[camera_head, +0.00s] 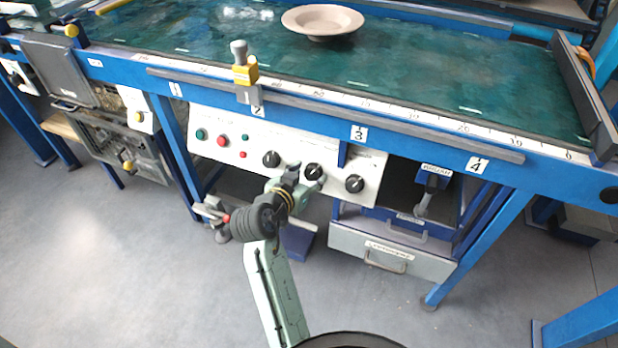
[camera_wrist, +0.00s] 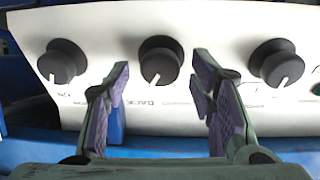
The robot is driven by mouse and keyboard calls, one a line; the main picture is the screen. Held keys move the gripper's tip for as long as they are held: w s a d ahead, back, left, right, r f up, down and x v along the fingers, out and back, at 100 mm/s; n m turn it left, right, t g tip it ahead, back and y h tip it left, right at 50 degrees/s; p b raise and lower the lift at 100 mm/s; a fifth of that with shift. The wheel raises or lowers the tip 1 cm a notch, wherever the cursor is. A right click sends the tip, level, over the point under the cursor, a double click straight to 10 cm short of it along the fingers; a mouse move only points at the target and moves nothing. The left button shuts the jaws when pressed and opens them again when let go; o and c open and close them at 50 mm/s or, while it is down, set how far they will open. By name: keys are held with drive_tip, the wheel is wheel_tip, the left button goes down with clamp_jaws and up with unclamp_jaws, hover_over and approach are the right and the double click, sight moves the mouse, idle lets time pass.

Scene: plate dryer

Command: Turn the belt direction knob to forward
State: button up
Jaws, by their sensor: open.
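Three black knobs sit in a row on the white control panel (camera_head: 222,126). The middle knob (camera_head: 313,170) is in front of my gripper (camera_head: 306,181). In the wrist view, where the panel appears upside down, the middle knob (camera_wrist: 159,58) lies between my open fingers (camera_wrist: 162,70). Its white pointer points down and slightly left there. I see no clear finger contact with it. The other knobs are the one at the wrist view's left (camera_wrist: 61,61) and the one at its right (camera_wrist: 277,62). The labels are too blurred to tell which knob sets belt direction.
Green and red buttons (camera_head: 222,141) are on the panel's left part. The green belt (camera_head: 420,70) above carries a beige plate (camera_head: 322,20). A blue frame rail (camera_head: 400,132) runs over the panel. A drawer unit (camera_head: 345,243) stands below right. The floor in front is open.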

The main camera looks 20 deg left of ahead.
drive_tip(key=shift+w+f, duration=0.1)
drive_tip(key=shift+w, duration=0.3)
drive_tip(key=shift+c, duration=0.2)
drive_tip(key=c, duration=1.1)
